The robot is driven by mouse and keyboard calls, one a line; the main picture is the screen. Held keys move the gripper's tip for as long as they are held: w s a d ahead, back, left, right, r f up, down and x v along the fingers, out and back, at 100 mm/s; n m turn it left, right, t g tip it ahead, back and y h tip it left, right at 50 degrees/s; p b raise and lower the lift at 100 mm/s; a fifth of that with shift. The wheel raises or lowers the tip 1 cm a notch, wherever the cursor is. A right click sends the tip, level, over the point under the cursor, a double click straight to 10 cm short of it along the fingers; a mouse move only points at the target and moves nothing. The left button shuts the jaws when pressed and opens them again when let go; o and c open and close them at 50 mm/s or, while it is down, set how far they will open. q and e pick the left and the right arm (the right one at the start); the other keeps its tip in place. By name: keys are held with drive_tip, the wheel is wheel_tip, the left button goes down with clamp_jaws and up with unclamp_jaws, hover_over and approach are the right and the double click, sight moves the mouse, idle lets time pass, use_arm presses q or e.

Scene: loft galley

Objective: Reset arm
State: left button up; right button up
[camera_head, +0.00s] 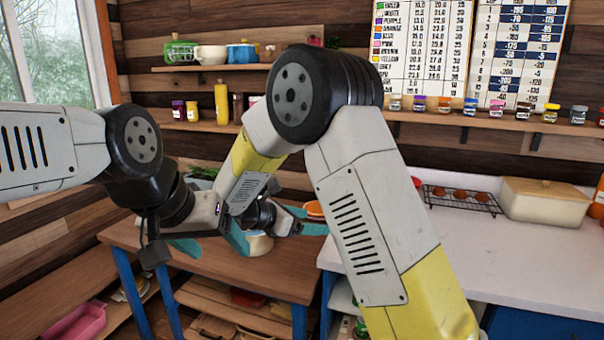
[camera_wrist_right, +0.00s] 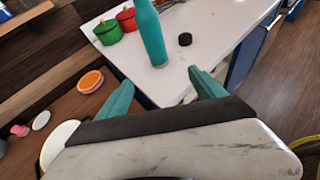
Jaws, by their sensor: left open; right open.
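My left arm comes in from the left in the head view, with its dark wrist bent downward. My left gripper (camera_head: 210,243) is open low over the wooden table, its teal fingers partly hidden by arm parts. My right arm rises from the bottom right, bends at a large black joint, and reaches down left to the table. My right gripper (camera_head: 305,220) is open near the table's right end, beside an orange bowl (camera_head: 315,208). In the right wrist view, the right gripper (camera_wrist_right: 160,92) has its teal fingers apart with nothing held between them.
The wooden table (camera_head: 190,262) adjoins a white counter (camera_head: 510,258). A teal bottle (camera_wrist_right: 150,35), green pot (camera_wrist_right: 108,33), red pot (camera_wrist_right: 127,19) and black lid (camera_wrist_right: 185,39) stand on the counter ahead of the right gripper.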

drive_tip(key=s+d+r+m+g+y, duration=0.4)
drive_tip(key=s+d+m+g+y, duration=0.15)
drive_tip(key=s+d+m, duration=0.65)
drive_tip(key=s+r+m+t+y, duration=0.2)
drive_tip(key=s+m+y, duration=0.1)
drive_tip(key=s+m, duration=0.2)
drive_tip(key=s+d+r+m+t+y, duration=0.1)
drive_tip(key=s+r+m+y, duration=0.2)
drive_tip(key=s+m, duration=0.3)
drive_tip(key=shift+s+r+m+t+y, duration=0.15)
drive_tip(key=shift+s+m+t+y, duration=0.2)
drive_tip(key=shift+s+y, duration=0.3)
